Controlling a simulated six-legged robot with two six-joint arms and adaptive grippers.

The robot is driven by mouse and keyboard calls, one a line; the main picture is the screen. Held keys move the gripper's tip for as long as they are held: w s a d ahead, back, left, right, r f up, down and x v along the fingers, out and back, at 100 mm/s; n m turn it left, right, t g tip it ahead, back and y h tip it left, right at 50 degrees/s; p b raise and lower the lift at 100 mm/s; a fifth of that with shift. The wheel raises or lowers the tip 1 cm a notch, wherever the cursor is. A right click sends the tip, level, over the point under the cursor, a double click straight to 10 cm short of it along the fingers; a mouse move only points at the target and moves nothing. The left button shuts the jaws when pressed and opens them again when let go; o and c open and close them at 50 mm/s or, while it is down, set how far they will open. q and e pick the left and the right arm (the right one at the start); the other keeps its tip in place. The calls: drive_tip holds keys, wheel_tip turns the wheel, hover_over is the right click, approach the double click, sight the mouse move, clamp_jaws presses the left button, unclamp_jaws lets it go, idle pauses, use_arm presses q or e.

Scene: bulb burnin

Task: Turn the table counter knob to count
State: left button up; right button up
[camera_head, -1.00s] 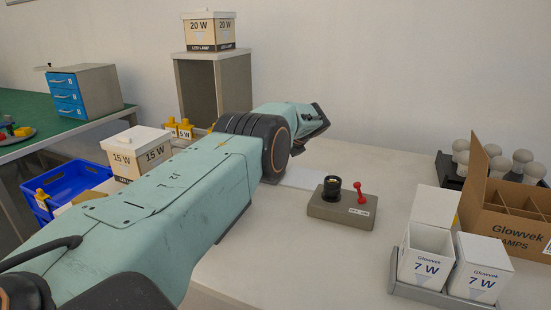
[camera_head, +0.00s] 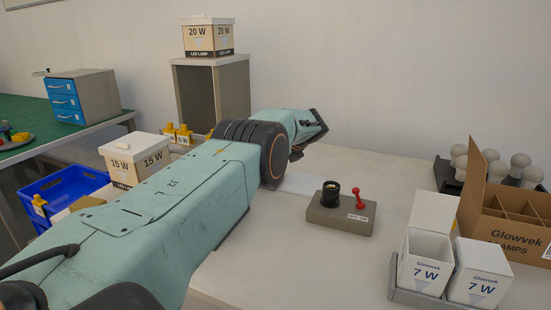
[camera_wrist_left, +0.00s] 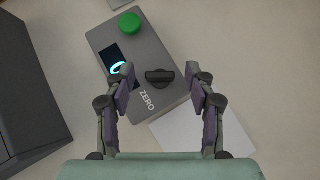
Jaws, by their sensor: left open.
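The table counter (camera_wrist_left: 150,60) is a grey box in the left wrist view, with a green button (camera_wrist_left: 130,23), a dark display (camera_wrist_left: 117,66) with a cyan mark, and the word ZERO printed beside its black knob (camera_wrist_left: 160,77). My left gripper (camera_wrist_left: 163,75) is open, with one finger on each side of the knob and a gap to it on both sides. The knob's bar lies roughly across the picture. In the head view my left arm (camera_head: 190,195) hides the counter, and the fingers barely show behind the wrist. My right gripper is in neither view.
A grey fixture with a black socket (camera_head: 331,194) and red lever (camera_head: 358,198) stands right of my left arm. White 7 W boxes (camera_head: 425,262), a cardboard carton (camera_head: 507,215) and several bulbs (camera_head: 503,168) are farther right. A dark box edge (camera_wrist_left: 25,95) lies left of the counter.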

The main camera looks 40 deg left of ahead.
use_arm(q)
drive_tip(key=shift+r, duration=0.15)
drive_tip(key=v, duration=1.2)
drive_tip(key=shift+c, duration=0.2)
